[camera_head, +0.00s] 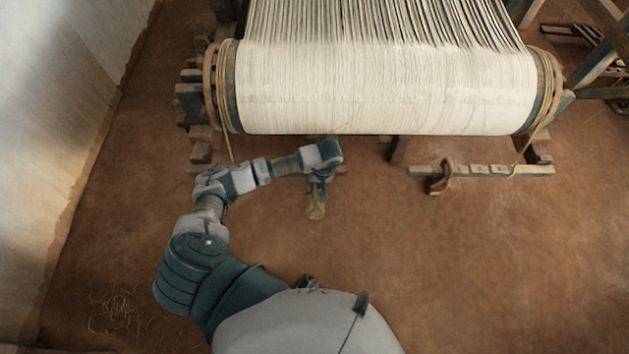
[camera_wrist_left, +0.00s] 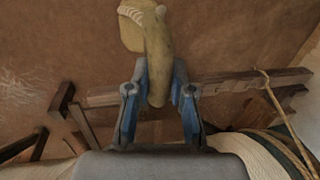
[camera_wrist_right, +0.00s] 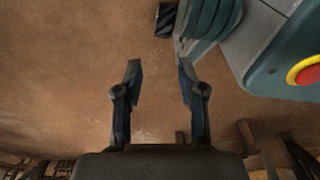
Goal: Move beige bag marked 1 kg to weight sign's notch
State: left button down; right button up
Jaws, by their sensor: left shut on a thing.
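My left gripper (camera_head: 318,180) is shut on a beige bag (camera_head: 316,210), which hangs below it in front of the loom. In the left wrist view the bag (camera_wrist_left: 158,62) sits between the two fingers (camera_wrist_left: 160,82), its wider pale end beyond the fingertips. No 1 kg mark is legible. A notched wooden bar (camera_wrist_left: 235,88) shows behind the bag in the left wrist view. I cannot make out a weight sign. My right gripper (camera_wrist_right: 159,75) is open and empty over bare floor in the right wrist view.
The loom's cloth-wrapped roller (camera_head: 385,90) spans the back. Another notched bar (camera_head: 500,171) lies at the right, with a brown looped object (camera_head: 439,177) on it. A pale wall (camera_head: 60,110) stands at the left. The earth floor (camera_head: 480,270) is clear at front right.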

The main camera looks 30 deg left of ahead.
pick_arm(q)
jog(key=shift+s+d+r+p, duration=0.15)
jog(key=shift+s+d+p, duration=0.3)
jog(key=shift+s+p, duration=0.15)
jog(key=shift+s+d+r+p, duration=0.1)
jog(key=shift+s+d+p, duration=0.25)
jog(key=shift+s, duration=0.25)
jog(key=shift+s+d+r+p, duration=0.2)
jog(key=shift+s+d+p, duration=0.35)
jog(key=shift+s, duration=0.35)
jog(key=shift+s+d+r+p, duration=0.15)
jog(key=shift+s+d+p, duration=0.35)
jog(key=shift+s, duration=0.35)
pick_arm(e)
jog(key=s+d+f, duration=0.2)
jog(key=s, duration=0.8)
jog(key=shift+s+f+g, duration=0.2)
jog(key=shift+s+g, duration=0.05)
jog(key=shift+g, duration=0.05)
pick_arm(q)
jog(key=shift+s+d, duration=0.1)
